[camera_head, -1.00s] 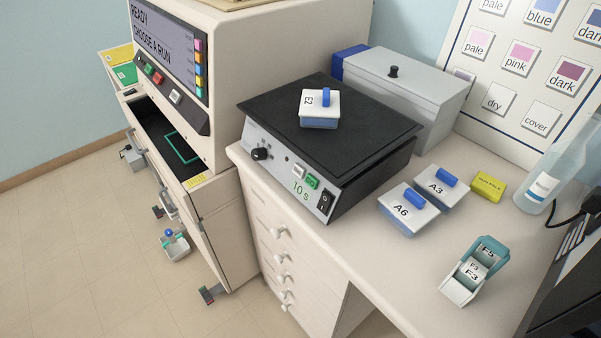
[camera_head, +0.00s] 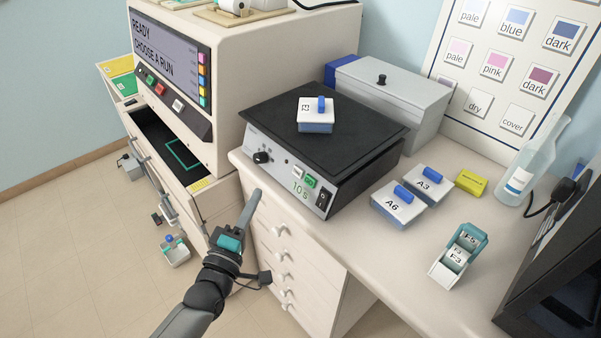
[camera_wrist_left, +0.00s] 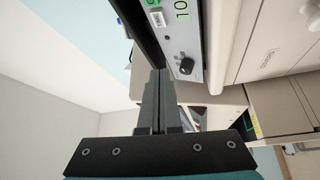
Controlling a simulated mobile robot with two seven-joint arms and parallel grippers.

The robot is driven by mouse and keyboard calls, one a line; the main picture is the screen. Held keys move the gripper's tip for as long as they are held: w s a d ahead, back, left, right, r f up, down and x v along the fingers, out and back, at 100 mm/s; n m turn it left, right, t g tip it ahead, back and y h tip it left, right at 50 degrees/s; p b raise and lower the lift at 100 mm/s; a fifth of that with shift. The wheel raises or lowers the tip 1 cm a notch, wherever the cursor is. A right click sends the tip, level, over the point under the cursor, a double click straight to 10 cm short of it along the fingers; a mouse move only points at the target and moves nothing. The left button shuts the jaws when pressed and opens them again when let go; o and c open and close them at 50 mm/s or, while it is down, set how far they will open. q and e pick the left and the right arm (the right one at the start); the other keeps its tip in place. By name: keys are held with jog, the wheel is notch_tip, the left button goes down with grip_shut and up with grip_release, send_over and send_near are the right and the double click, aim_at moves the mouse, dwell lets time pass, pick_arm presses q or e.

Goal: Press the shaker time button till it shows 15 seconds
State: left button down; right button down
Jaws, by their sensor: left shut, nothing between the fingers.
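The shaker (camera_head: 352,125) has a black top and a pale front panel. Its panel shows "10 s" (camera_head: 299,188) in green, with a white button (camera_head: 298,171), a green button (camera_head: 310,181), a black knob (camera_head: 262,157) and a black rocker switch (camera_head: 322,199). My left gripper (camera_head: 254,197) is shut and empty, in front of the drawers and below the knob end of the panel, apart from the buttons. In the left wrist view its shut fingers (camera_wrist_left: 160,78) point toward the panel, where the knob (camera_wrist_left: 185,66) and white button (camera_wrist_left: 157,18) show. My right gripper is out of view.
A lidded box labelled E2 (camera_head: 315,124) sits on the shaker. Boxes A6 (camera_head: 391,211) and A3 (camera_head: 423,191), a slide holder (camera_head: 445,268) and a bottle (camera_head: 518,180) stand right of it. The stainer (camera_head: 225,60) stands left, its drawer (camera_head: 155,133) open.

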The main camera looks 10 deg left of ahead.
aim_at(298, 172)
pick_arm(q)
jog(key=shift+n+t, duration=0.6)
notch_tip(298, 172, up, 4)
jog(key=shift+d+r, duration=0.15)
jog(key=shift+r, duration=0.05)
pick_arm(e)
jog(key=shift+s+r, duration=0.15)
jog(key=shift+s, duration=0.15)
pick_arm(q)
jog(key=shift+f, duration=0.1)
